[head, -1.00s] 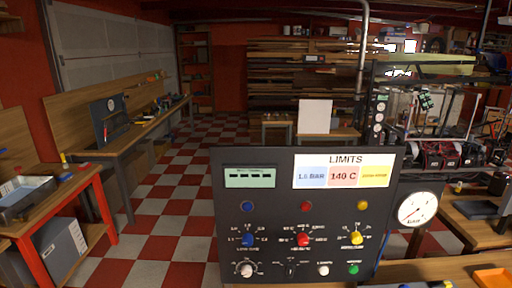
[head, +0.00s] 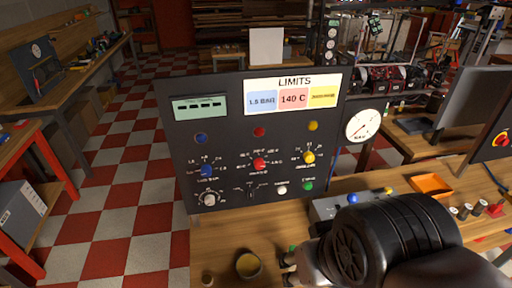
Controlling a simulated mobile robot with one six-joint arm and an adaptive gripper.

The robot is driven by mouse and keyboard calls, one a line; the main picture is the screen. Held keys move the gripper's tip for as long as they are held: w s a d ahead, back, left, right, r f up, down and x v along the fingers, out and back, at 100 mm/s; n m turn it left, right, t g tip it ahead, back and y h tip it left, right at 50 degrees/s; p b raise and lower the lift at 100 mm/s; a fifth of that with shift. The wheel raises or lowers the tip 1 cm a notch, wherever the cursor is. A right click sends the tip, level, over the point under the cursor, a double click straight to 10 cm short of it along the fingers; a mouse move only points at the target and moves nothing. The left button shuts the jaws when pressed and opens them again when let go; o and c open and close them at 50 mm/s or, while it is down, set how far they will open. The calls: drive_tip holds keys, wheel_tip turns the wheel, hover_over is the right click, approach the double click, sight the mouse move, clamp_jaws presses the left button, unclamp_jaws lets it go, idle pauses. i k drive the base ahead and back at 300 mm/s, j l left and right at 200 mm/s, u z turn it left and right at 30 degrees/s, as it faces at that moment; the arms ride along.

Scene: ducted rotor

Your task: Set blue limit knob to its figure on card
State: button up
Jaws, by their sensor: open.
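The blue limit knob (head: 207,171) sits at the left of the dark control panel (head: 225,135), inside a dial of small white figures. Its pointer's exact setting is too small to read. The LIMITS card (head: 293,95) is at the panel's upper right. Its blue field (head: 261,101) reads about 1.5 or 1.6 BAR; the last digit is unclear. My gripper (head: 288,266) is at the bottom of the head view, open and empty, below and right of the panel and well apart from the knob. My black arm hides part of the bench.
A red knob (head: 259,164) and a yellow knob (head: 308,157) share the blue knob's row. A white knob (head: 208,199) is just below it. A yellow-topped cup (head: 248,265) stands left of my gripper. A gauge (head: 364,125) is right of the panel.

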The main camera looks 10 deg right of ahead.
sight(206, 171)
drive_tip(key=j+u, duration=0.1)
drive_tip(key=j, duration=0.35)
drive_tip(key=i+j+u, duration=0.15)
drive_tip(key=j, duration=0.3)
drive_tip(key=j+u, duration=0.1)
drive_tip(key=j, duration=0.35)
drive_tip(key=i+j+u, duration=0.1)
drive_tip(key=j, duration=0.3)
